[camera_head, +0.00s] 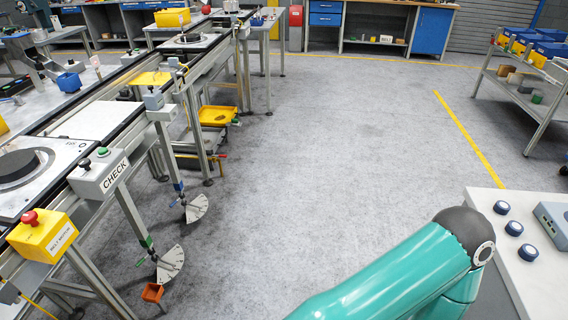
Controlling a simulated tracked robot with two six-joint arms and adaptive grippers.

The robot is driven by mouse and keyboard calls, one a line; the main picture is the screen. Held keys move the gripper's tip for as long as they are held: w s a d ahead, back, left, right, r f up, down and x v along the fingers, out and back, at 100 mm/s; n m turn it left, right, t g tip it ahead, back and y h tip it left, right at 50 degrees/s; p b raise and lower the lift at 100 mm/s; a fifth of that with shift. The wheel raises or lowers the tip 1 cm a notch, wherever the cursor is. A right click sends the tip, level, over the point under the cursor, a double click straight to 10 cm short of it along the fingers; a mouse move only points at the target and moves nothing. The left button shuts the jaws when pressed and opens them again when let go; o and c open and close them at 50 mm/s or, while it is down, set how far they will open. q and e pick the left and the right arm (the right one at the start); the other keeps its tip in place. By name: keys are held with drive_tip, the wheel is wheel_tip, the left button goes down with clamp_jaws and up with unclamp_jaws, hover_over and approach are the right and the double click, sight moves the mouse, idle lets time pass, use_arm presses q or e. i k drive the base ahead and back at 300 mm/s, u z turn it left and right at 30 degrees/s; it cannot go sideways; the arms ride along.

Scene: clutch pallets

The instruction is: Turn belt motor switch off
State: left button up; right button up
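The belt motor switch is a yellow box (43,236) at the lower left. A red mushroom-shaped knob (30,217) sits on its top, and its front label appears to read BELT MOTOR. It is fixed at the near side of the conveyor line. I cannot tell from the knob whether the switch is on or off. A teal arm link of mine with a dark joint crosses the bottom right, well apart from the switch. Neither of my grippers is in view, and nothing touches the switch.
A grey CHECK box (100,175) with green and black buttons is beyond the switch. The conveyor (105,120) runs along the left, with a dark disc (20,166) on a pallet. A white table (500,250) with blue-topped knobs is at right. The middle floor is clear.

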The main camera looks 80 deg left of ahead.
sight(31, 217)
drive_tip(key=u, duration=0.05)
drive_tip(key=i, duration=0.25)
drive_tip(key=u, duration=2.7)
drive_tip(key=i, duration=0.2)
drive_tip(key=u, duration=1.95)
drive_tip(key=i, duration=0.65)
drive_tip(key=z, duration=0.15)
